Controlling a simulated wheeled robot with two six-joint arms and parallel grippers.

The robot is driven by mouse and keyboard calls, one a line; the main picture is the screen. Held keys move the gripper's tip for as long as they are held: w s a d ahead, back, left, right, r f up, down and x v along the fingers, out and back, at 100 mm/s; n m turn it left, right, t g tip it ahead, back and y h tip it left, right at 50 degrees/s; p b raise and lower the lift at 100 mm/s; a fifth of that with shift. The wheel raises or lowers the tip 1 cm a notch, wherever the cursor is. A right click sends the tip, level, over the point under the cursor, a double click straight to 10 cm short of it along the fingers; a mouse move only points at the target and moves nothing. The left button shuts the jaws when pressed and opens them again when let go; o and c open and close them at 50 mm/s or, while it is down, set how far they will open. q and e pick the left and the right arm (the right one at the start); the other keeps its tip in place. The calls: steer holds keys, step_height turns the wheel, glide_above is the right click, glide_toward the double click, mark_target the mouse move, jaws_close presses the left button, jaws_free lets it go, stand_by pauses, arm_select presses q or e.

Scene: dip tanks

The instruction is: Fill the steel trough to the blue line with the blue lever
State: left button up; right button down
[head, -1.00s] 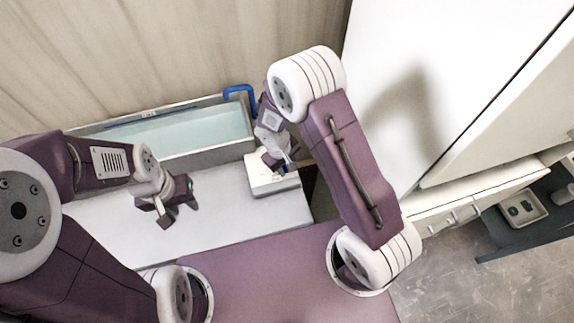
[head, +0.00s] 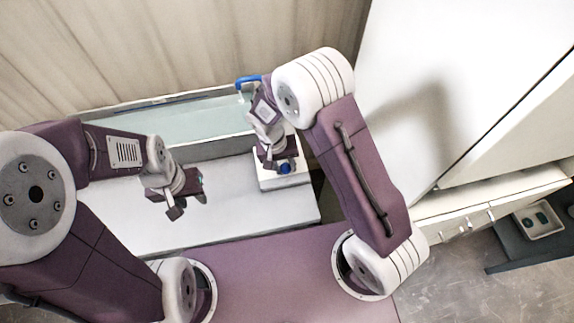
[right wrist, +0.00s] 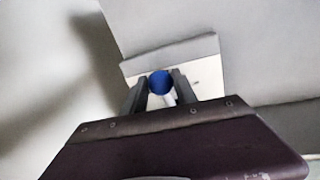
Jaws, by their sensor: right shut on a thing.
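The steel trough (head: 215,147) stands against the back wall, with pale water (head: 170,125) in it. The blue lever's round knob (head: 285,168) is at a white block in front of the trough. My right gripper (head: 280,164) is shut on it; the right wrist view shows the blue knob (right wrist: 160,82) between the two fingers. My left gripper (head: 188,205) is open and empty above the white counter.
The white block (head: 284,183) sits on the white counter (head: 235,220), whose front middle is clear. A tall white cabinet (head: 430,80) stands close at the right. A small tray (head: 540,222) with green items lies on a dark surface further right.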

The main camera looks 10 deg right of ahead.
steer(key=shift+w+a+r, duration=0.1)
steer(key=shift+w+r, duration=0.05)
steer(key=shift+w, duration=0.05)
steer(key=c, duration=1.1)
jaws_free()
steer(key=shift+o, duration=0.5)
steer(key=shift+s, duration=0.1)
step_height(320, 180, up, 9)
steer(key=a, duration=0.1)
steer(key=shift+a, duration=0.4)
steer(key=shift+d, duration=0.1)
